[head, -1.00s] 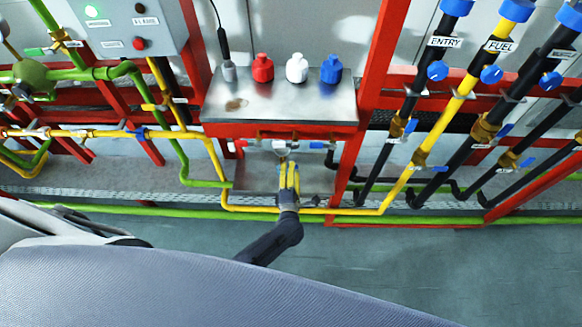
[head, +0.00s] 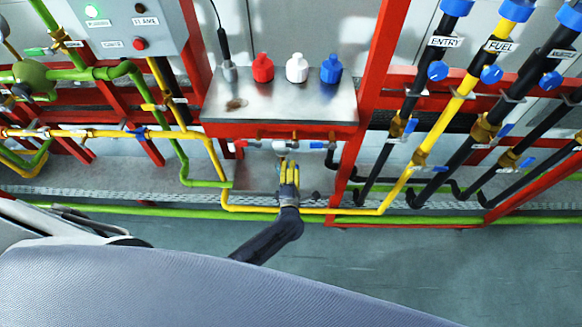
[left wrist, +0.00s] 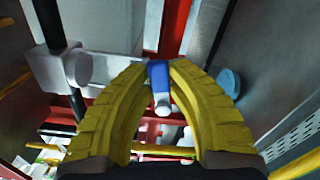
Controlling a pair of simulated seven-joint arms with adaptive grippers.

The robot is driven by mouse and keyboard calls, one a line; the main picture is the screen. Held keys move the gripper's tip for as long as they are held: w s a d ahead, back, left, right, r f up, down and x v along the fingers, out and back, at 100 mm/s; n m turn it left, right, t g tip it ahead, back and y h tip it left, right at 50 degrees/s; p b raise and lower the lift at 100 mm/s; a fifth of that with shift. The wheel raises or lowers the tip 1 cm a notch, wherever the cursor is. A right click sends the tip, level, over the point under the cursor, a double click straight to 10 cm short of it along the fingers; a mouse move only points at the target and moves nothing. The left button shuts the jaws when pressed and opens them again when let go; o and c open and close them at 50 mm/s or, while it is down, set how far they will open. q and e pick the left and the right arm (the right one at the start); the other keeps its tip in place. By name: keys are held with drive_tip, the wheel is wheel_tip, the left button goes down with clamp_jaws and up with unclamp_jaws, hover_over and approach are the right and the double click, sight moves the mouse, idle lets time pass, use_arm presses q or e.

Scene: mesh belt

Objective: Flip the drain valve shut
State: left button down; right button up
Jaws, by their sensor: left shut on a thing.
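My left gripper (head: 289,163) reaches up under the metal shelf, its yellow fingers pointing at the row of small valves there. In the left wrist view its fingertips (left wrist: 159,66) are closed on a blue handle (left wrist: 159,76) with a whitish rounded end. In the head view the row has a red handle (head: 240,143), a white fitting (head: 281,146) just above the fingertips, and a blue handle (head: 317,145) to the right. I cannot read a label that names the drain valve. My right gripper is not in view.
The metal shelf (head: 285,100) carries a red bottle (head: 263,68), a white bottle (head: 297,68) and a blue bottle (head: 331,69). Red frame posts (head: 371,90) flank it. A yellow pipe (head: 310,210) runs low near my wrist. The floor in front is clear.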

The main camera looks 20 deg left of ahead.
use_arm(q)
drive_tip(key=shift+f+m, duration=0.25)
drive_tip(key=shift+m, duration=0.55)
drive_tip(key=shift+f+m, duration=0.25)
drive_tip(key=shift+m, duration=0.55)
drive_tip(key=c, duration=1.3)
unclamp_jaws()
drive_tip(key=shift+s, duration=0.1)
drive_tip(key=v, duration=1.1)
drive_tip(key=shift+s+d, duration=0.15)
drive_tip(key=shift+s, duration=0.25)
